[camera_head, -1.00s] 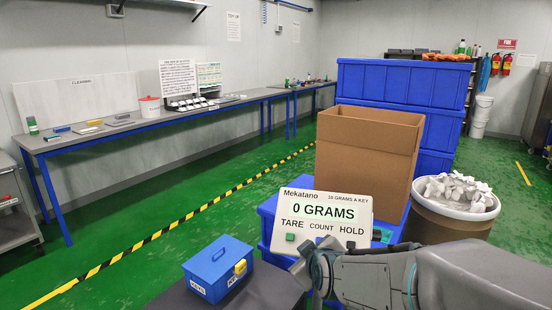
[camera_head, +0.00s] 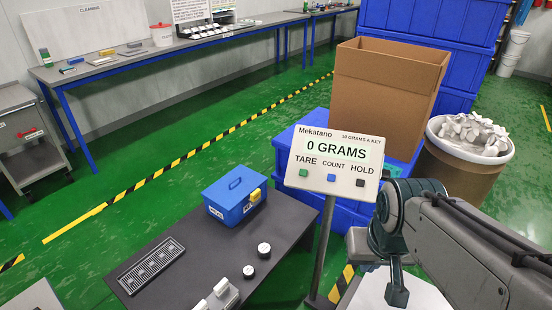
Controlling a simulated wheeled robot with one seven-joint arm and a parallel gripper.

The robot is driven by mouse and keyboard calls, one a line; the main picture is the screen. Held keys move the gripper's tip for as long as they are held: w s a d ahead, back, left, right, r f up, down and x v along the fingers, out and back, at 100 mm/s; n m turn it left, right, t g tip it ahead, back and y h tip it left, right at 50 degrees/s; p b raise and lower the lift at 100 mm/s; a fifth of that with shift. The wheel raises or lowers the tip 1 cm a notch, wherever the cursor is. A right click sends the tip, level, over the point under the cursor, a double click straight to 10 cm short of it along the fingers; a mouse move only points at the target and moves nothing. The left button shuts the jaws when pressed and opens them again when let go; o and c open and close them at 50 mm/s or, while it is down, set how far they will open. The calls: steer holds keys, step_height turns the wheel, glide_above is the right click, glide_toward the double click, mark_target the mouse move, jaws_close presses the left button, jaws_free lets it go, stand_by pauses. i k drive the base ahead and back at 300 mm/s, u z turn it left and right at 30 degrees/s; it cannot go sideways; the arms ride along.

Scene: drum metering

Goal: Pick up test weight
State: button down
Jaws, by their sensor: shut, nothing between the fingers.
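Two small dark round pieces with white tops, which look like test weights, stand on the dark table: one at the back (camera_head: 264,250), the other just in front and to its left (camera_head: 248,271). Their labels are too small to read. My arm reaches in from the lower right. Its dark end, which looks like my gripper (camera_head: 397,292), points down over a pale surface at the bottom. It is shut and empty, apart from and right of the weights, beyond the display post. Its fingertips are hard to make out.
The scale display (camera_head: 333,152) on its post reads 0 GRAMS, between weights and arm. A blue box (camera_head: 234,197), a slotted dark tray (camera_head: 151,264) and a pale grey object (camera_head: 218,295) are on the dark table (camera_head: 190,235). A cardboard box (camera_head: 380,100) and drum (camera_head: 455,180) stand behind.

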mark_target(264, 250)
steer(key=u, duration=0.55)
steer(key=k, duration=0.65)
steer(key=u, duration=0.9)
steer(key=i, duration=1.35)
steer(key=z, duration=0.3)
